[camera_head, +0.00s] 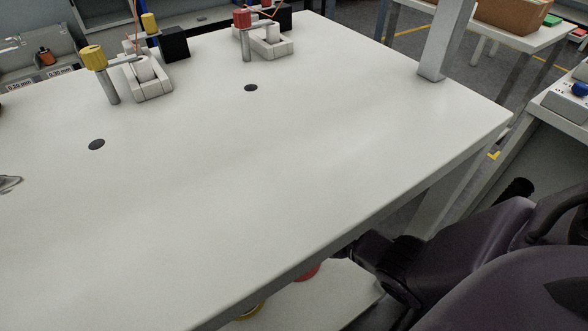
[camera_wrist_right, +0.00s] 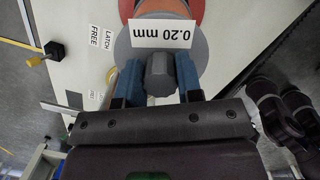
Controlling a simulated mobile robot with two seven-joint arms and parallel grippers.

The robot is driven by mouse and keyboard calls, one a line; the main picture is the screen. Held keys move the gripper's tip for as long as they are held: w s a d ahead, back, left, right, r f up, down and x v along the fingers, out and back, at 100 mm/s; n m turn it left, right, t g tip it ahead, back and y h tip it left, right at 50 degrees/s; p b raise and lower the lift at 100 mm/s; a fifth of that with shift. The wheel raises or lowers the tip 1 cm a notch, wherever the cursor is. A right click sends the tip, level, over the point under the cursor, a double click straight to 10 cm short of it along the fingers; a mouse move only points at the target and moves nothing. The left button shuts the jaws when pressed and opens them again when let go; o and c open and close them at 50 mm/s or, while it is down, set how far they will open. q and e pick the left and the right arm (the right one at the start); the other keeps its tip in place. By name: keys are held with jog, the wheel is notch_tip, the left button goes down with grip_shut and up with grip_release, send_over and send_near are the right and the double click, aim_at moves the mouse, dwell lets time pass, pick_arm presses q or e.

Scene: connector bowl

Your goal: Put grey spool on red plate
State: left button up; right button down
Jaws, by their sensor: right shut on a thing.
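In the right wrist view, my right gripper (camera_wrist_right: 159,80) has its two blue-padded fingers closed on the grey knob of the grey spool (camera_wrist_right: 205,54). The spool's round grey disc lies beyond the fingers, with a white "0.20 mm" label across it. An orange part shows behind the label, and the red plate (camera_wrist_right: 127,8) shows at the top edge, partly covered. I cannot tell whether the spool touches the plate. In the head view, a red rim (camera_head: 308,272) peeks out below the table edge beside my right arm; the right fingers are hidden there.
The white table (camera_head: 230,190) is mostly clear, and its edge lies above the lower shelf (camera_head: 340,295). A yellow-edged round thing (camera_head: 248,312) shows on that shelf. Yellow-capped (camera_head: 93,57) and red-capped (camera_head: 242,18) posts stand at the back. A grey upright (camera_head: 445,45) rises at the right corner.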

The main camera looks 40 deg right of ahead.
jog(key=shift+w+f, duration=0.15)
jog(key=shift+f, duration=0.6)
notch_tip(320, 180, down, 4)
jog(key=shift+r+b, duration=0.1)
jog(key=shift+b, duration=1.1)
jog(key=shift+f, duration=0.25)
pick_arm(q)
jog(key=shift+s+a+f+n+t, duration=0.1)
jog(key=shift+a+f+n+t, duration=0.1)
jog(key=shift+a+n+t, duration=0.3)
jog(key=shift+d, duration=0.2)
pick_arm(e)
jog(key=shift+r, duration=0.1)
jog(key=c, duration=0.8)
grip_release()
jog(key=shift+f, duration=0.25)
jog(key=shift+r, duration=0.1)
